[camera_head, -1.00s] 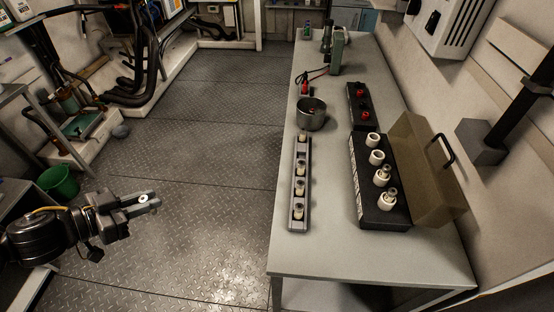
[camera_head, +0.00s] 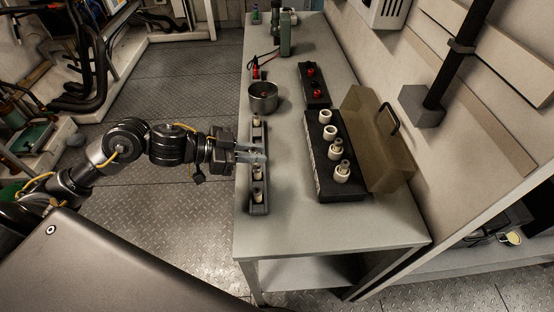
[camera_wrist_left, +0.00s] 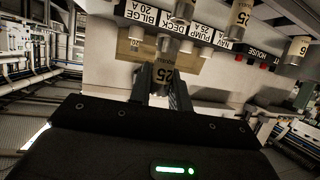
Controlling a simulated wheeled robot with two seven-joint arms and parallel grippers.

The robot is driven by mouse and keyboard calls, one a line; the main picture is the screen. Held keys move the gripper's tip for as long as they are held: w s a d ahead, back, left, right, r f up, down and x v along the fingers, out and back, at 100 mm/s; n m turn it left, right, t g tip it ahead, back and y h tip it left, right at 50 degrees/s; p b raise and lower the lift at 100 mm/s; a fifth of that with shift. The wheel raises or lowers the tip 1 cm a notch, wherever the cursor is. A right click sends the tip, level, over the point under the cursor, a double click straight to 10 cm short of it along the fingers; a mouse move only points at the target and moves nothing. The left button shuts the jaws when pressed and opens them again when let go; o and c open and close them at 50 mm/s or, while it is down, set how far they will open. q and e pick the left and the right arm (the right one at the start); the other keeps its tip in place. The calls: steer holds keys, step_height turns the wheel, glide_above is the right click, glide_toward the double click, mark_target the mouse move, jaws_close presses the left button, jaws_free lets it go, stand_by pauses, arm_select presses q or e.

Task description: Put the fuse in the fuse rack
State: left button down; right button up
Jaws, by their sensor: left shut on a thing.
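The long narrow grey rack (camera_head: 260,210) lies along the table's left edge and holds several pale fuses with grey caps, such as the fuse nearest me (camera_head: 258,197). My left gripper (camera_head: 264,157) reaches over the rack's middle from the left. My right gripper is not in view.
A black fuse box (camera_head: 322,180) with white holders and an open tan cover (camera_head: 372,140) stands to the right. A metal pot (camera_head: 263,98) and a black block with red parts (camera_head: 313,88) stand farther back. The table front (camera_head: 300,235) is clear.

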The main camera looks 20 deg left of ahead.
arm_select(q)
steer(key=shift+w+d+r, duration=0.1)
steer(key=shift+w+d, duration=0.1)
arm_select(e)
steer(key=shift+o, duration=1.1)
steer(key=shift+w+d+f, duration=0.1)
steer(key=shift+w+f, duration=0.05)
arm_select(q)
steer(key=w+d+r+b, duration=0.2)
steer(key=w+d+r, duration=0.2)
steer(key=w, duration=0.1)
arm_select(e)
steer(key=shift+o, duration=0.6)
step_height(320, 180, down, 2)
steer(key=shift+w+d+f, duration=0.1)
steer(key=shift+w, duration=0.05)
arm_select(q)
glide_above(258, 142)
steer(key=f, duration=0.7)
steer(key=shift+s+d+f+b, duration=0.25)
steer(key=shift+s+d+b, duration=0.05)
steer(key=shift+s+b, duration=0.05)
steer(key=shift+w+a+f, duration=0.15)
steer(key=shift+a+f, duration=0.05)
steer(key=shift+f, duration=0.15)
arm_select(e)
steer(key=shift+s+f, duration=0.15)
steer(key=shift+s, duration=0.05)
